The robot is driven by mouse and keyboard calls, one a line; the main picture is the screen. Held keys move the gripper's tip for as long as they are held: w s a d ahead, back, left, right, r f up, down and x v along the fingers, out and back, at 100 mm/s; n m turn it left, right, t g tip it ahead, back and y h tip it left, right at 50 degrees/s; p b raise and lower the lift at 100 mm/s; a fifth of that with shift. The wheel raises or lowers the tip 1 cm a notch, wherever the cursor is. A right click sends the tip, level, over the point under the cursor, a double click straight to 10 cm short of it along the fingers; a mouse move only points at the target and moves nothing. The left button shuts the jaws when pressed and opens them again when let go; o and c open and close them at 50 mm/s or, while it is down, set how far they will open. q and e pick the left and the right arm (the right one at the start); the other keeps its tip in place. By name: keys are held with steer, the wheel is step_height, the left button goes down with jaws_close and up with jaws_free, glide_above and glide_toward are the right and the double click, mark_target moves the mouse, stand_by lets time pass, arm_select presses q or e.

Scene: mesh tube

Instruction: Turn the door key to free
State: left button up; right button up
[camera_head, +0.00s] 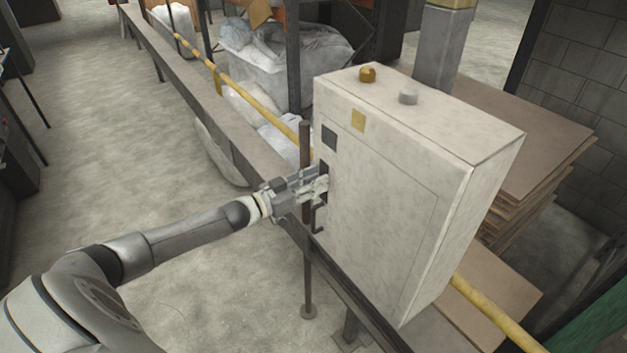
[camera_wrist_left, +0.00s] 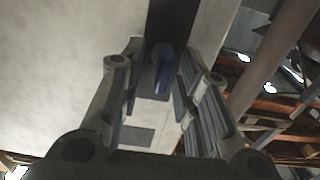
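A pale grey cabinet (camera_head: 385,185) stands at the centre right in the head view. My left gripper (camera_head: 322,184) reaches its left edge, at a dark plate (camera_head: 324,167) that the fingers partly cover. In the left wrist view the two fingers (camera_wrist_left: 160,72) are apart. A bluish knob-like part (camera_wrist_left: 162,62), which may be the door key, shows between them on a dark strip (camera_wrist_left: 168,18). Gaps show on both sides of it, so the gripper looks open around it, not closed on it. The key cannot be made out in the head view. My right gripper is not in view.
A black bent handle (camera_head: 318,218) sits just below the gripper. A thin upright post (camera_head: 306,270) stands close beside it. A grey rail (camera_head: 190,82) and a yellow pipe (camera_head: 255,104) run behind. The floor (camera_head: 120,160) at left is clear.

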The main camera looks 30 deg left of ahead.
arm_select(q)
jaws_close()
steer(key=shift+m, duration=0.3)
steer(key=m+b, duration=0.1)
steer(key=m, duration=0.2)
steer(key=shift+d, duration=0.2)
steer(key=shift+s+d+f+m+b, duration=0.15)
steer(key=shift+m+b, duration=0.9)
steer(key=shift+m, duration=1.35)
steer(key=shift+d+f+m+b, duration=0.1)
steer(key=shift+f+m+b, duration=0.2)
steer(key=shift+m+b, duration=1.45)
steer(key=shift+s+d+f+m+b, duration=0.1)
steer(key=shift+f+m+b, duration=0.2)
steer(key=shift+m, duration=2.75)
steer(key=shift+r, duration=0.1)
